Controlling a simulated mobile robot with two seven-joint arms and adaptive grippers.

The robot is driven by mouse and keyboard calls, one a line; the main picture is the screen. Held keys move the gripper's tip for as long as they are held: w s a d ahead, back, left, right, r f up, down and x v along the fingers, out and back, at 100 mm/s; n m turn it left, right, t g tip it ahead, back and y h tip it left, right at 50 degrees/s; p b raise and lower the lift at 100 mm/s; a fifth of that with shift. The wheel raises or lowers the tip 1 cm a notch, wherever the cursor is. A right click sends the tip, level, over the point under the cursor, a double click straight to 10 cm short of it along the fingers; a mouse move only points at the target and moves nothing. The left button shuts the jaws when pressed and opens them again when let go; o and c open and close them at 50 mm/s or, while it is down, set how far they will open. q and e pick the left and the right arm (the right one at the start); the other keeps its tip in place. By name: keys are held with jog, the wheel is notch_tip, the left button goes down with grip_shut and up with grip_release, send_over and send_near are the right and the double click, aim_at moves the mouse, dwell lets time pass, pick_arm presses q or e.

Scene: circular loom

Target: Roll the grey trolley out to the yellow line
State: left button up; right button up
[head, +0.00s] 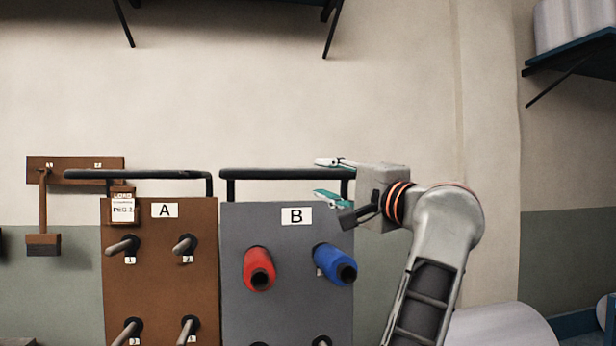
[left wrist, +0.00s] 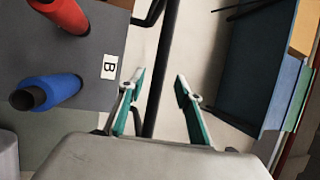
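The grey trolley (head: 286,230) has a panel marked B, with a red spool (head: 258,268) and a blue spool (head: 335,263) on pegs. Its black handle (head: 280,173) runs along the top. My left gripper (head: 333,178) is at the right end of this handle, one finger above it and one below. In the left wrist view, the handle (left wrist: 161,80) passes between the open fingers of the gripper (left wrist: 158,95), with gaps visible on both sides. The trolley's lower part is out of frame. The yellow line and my right gripper are not in view.
A brown trolley (head: 160,270) marked A, with bare pegs, stands close on the left. A brown wall board (head: 75,163) with a hanging tool (head: 43,243) is behind it. A blue shelf (head: 575,50) juts from the wall at upper right. A blue unit (left wrist: 245,75) shows in the left wrist view.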

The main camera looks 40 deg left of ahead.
aim_at(312, 176)
pick_arm(q)
jog(key=x, duration=0.6)
jog(key=shift+a+r, duration=0.1)
jog(key=shift+a, duration=0.15)
grip_shut()
